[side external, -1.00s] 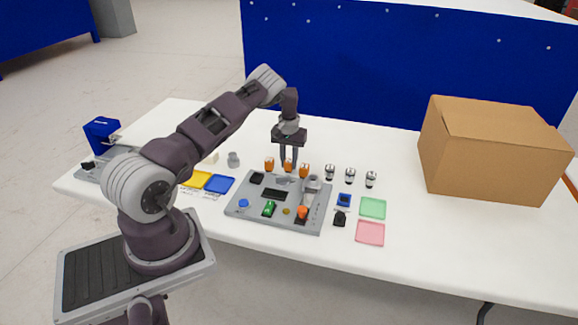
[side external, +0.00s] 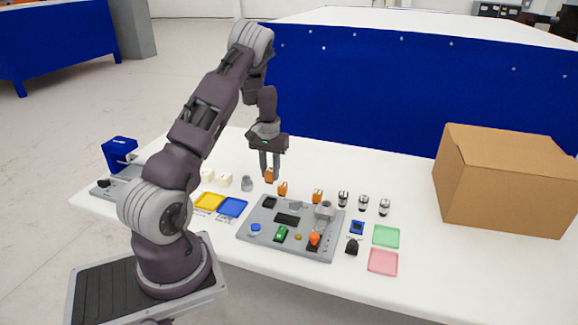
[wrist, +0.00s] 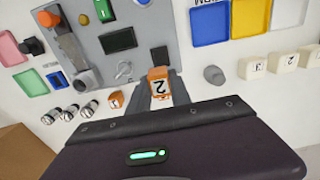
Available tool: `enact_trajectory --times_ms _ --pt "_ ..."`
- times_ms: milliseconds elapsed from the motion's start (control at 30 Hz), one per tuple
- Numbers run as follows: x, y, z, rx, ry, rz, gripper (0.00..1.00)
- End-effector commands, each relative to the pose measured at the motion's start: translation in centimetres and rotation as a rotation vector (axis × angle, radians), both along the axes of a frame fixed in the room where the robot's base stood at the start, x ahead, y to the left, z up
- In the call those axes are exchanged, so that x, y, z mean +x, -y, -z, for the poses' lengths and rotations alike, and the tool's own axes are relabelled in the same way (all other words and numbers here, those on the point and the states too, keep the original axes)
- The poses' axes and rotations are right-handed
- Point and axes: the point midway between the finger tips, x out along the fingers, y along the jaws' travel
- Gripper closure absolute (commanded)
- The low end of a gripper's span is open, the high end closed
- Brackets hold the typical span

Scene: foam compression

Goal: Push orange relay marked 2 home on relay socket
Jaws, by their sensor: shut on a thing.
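The orange relay marked 2 (wrist: 159,84) is held between the two fingers of my gripper (wrist: 161,92), with its number facing the wrist camera. In the side view my gripper (side external: 269,173) is shut on the relay (side external: 268,177), above the table behind the grey panel (side external: 248,238). A small dark square block (side external: 269,202), which looks like the relay socket, sits at the panel's back left corner. It shows just beyond the relay in the wrist view (wrist: 159,56). The relay is apart from the panel; the underside of the relay is hidden.
Two other orange relays (side external: 283,188) (side external: 317,196) stand behind the panel. Several silver-black cylinders (side external: 363,203) stand to the right. Blue (side external: 232,207) and yellow (side external: 209,201) trays and a grey cylinder (side external: 247,183) lie left. A cardboard box (side external: 500,185) stands far right.

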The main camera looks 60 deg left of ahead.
Motion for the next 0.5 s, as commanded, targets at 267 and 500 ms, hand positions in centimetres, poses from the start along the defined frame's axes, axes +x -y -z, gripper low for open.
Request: enact_trajectory --times_ms 267,500 --pt "-1.0 0.5 2.0 -0.003 -0.006 0.005 1.0" --pt "-0.9 0.4 4.8 -0.002 -0.005 0.004 1.0"
